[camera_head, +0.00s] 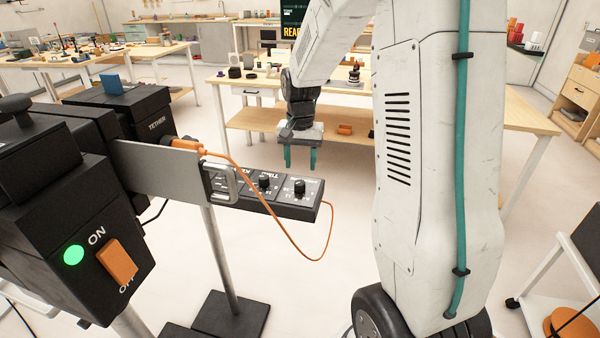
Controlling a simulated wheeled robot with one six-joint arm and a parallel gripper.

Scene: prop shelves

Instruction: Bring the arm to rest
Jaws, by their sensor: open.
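My gripper (300,158) hangs from my white arm right of the picture's middle-left, pointing down, with its two teal fingers apart and nothing between them. It shows above and beyond the far end of a black control panel (312,207) with knobs. I cannot tell the exact gap between them, but no contact shows. My arm is bent, with its upper link rising out of the top of the picture.
A black box with a green light (74,255) and an orange switch (116,261) stands at the left. An orange cable (262,203) loops from a plug to the panel's end. A wooden table (240,84) stands behind my gripper. A white cart (545,305) is at the lower right.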

